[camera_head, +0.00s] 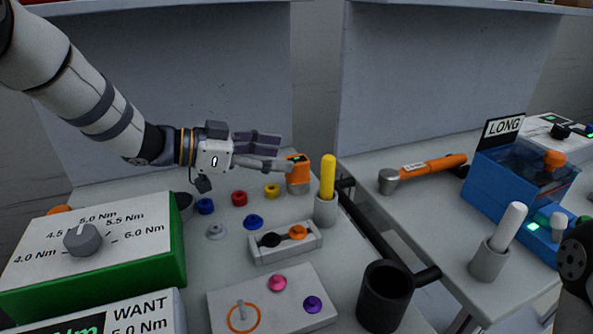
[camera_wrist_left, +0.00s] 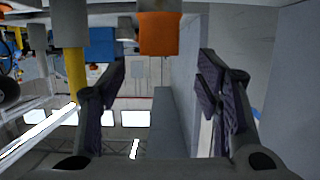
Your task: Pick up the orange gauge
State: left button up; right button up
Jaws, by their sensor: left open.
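The orange gauge (camera_head: 298,178) stands upright on the white table in the head view, just left of the yellow stick. My left gripper (camera_head: 284,153) reaches in from the left, its fingers level and pointing right. The lower finger's tip overlaps the gauge's upper left side in the picture; I cannot tell whether they touch. In the left wrist view the gauge (camera_wrist_left: 159,33) shows at the top centre, between the lines of the two spread fingers (camera_wrist_left: 160,72). The jaws are open with nothing seen held between them.
The yellow stick (camera_head: 328,177) in its grey holder stands close right of the gauge. Red (camera_head: 239,198), blue and yellow knobs lie to its left. A small tray (camera_head: 286,249) is in front. A black cup (camera_head: 385,296) stands nearer. A grey panel (camera_head: 200,100) rises behind.

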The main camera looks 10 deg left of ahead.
aim_at(298, 159)
pick_arm(q)
jog(key=x, duration=0.5)
jog(key=shift+w+d+f, duration=0.1)
jog(key=shift+d+f, duration=0.05)
jog(key=shift+f, duration=0.35)
jog(key=shift+r, duration=0.1)
jog(key=shift+c, duration=0.3)
jog(key=c, duration=1.2)
jog(key=shift+c, duration=0.2)
jog(key=shift+r, duration=0.1)
